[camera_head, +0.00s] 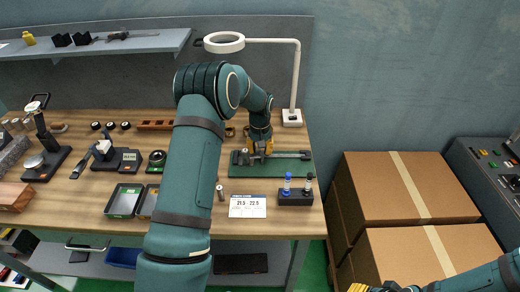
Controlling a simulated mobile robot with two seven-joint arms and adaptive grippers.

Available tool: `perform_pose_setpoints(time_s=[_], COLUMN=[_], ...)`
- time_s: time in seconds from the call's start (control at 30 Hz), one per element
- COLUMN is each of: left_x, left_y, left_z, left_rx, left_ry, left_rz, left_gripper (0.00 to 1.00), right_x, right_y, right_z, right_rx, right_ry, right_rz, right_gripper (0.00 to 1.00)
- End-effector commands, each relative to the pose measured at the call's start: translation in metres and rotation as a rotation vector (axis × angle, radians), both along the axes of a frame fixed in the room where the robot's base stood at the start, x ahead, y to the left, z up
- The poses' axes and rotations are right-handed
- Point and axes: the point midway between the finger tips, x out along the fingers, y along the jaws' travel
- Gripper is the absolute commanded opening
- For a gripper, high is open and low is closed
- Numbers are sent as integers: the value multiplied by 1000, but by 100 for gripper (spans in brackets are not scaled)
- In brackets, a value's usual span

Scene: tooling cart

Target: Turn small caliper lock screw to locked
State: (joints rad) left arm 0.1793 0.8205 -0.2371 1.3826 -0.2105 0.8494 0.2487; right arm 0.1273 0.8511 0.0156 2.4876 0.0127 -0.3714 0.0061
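A grey caliper (290,155) lies on a green mat (285,170) near the right end of the wooden bench, its beam reaching to the right. My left gripper (257,156), with yellow parts, points down over the caliper's left part, at or just above it. It covers much of that part. The small lock screw is too small or hidden to make out, and I cannot tell whether the fingers touch it. My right gripper (360,288) shows only partly at the bottom edge, far from the caliper, and its fingers are not clear.
A black block (296,198) with blue-topped and dark-topped items and a white card (248,206) stand in front of the mat. A ring lamp (224,42) rises behind. Green trays (124,201) and gauges are to the left. Cardboard boxes (408,190) stand right of the bench.

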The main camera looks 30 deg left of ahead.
Motion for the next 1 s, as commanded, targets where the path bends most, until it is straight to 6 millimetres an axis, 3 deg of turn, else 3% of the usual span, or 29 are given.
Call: perform_pose_setpoints(time_s=[0.27,0.7,1.0], left_x=[1,1,0], left_y=[1,0,0], left_z=[20,103,120], left_rx=[1,0,0], left_ry=[-5,-3,0], left_rz=[1,0,0], left_gripper=[32,32,32], right_x=[0,0,0], right_y=[0,0,0], right_z=[0,0,0], right_rx=[0,0,0], right_ry=[0,0,0], right_rz=[0,0,0], right_gripper=[47,47,47])
